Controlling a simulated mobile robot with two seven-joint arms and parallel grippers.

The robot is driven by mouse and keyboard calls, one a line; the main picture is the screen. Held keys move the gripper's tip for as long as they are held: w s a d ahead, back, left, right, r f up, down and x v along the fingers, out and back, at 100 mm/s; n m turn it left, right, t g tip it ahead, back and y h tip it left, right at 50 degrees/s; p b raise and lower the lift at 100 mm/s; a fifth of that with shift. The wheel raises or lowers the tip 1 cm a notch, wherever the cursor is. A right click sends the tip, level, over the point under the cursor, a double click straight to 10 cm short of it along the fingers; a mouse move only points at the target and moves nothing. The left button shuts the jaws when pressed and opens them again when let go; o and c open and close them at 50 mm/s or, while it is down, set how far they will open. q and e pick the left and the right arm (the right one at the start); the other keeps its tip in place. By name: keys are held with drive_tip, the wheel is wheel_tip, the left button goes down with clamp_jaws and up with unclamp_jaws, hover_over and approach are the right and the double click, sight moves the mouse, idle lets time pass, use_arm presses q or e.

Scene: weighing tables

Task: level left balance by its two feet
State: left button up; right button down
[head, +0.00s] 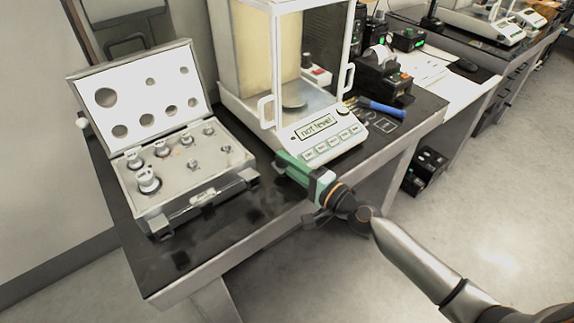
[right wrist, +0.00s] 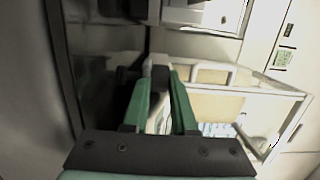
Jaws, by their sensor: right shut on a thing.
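The left balance (head: 342,142) stands on the dark table, with a glass draft shield above a white base. Its display (head: 317,125) reads "not level". My right gripper (head: 281,160) is low at the left front corner of the balance base. In the right wrist view its green fingers (right wrist: 160,78) close on a small dark foot (right wrist: 160,76) under the balance. In the head view this foot is hidden by the fingers. The other foot cannot be made out. The balance also shows in the right wrist view (right wrist: 210,68). My left gripper is not in view.
An open case of weights (head: 190,200) stands left of the gripper on the table (head: 180,265). A blue-handled tool (head: 382,108) and a black printer (head: 385,80) are right of the balance. The table's front edge is close under my right arm.

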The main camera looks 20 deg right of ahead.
drive_tip(key=c, duration=0.8)
unclamp_jaws()
drive_tip(key=shift+c, duration=0.2)
drive_tip(key=shift+o, duration=0.6)
use_arm(q)
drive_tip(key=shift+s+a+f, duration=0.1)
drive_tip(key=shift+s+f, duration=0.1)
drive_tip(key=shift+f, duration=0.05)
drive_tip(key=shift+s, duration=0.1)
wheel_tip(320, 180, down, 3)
drive_tip(key=b, duration=0.4)
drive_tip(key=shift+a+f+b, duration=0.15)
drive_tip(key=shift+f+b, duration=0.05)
drive_tip(key=shift+b, duration=0.15)
use_arm(e)
drive_tip(key=v, duration=1.2)
drive_tip(key=shift+s, duration=0.2)
drive_tip(key=shift+d, duration=0.15)
